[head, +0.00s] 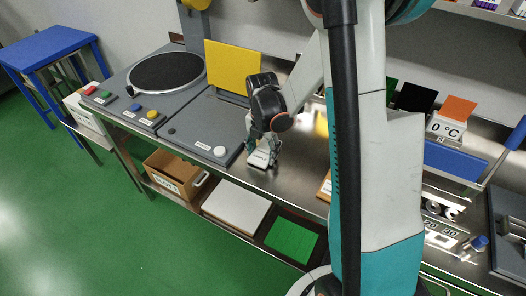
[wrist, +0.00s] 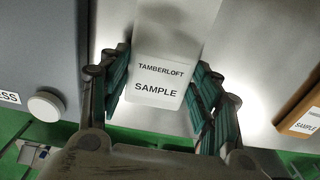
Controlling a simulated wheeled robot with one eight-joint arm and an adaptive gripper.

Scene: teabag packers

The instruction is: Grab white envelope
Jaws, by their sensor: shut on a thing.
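A white envelope (wrist: 160,80) with black lettering "TAMBERLOFT SAMPLE" lies between the teal-padded fingers of my gripper (wrist: 160,58) in the wrist view. The fingers are closed onto its two sides, though a thin gap seems to show at the pads. In the head view my gripper (head: 262,148) points down at the steel bench, with the white envelope (head: 260,158) at its fingertips. I cannot tell whether the envelope still touches the bench.
The steel bench (head: 300,165) is clear around the gripper. A grey panel with a white knob (head: 220,151) stands close on the left. A brown, labelled item (wrist: 300,115) is to the right. A yellow board (head: 232,66) stands behind. Boxes sit on the lower shelf.

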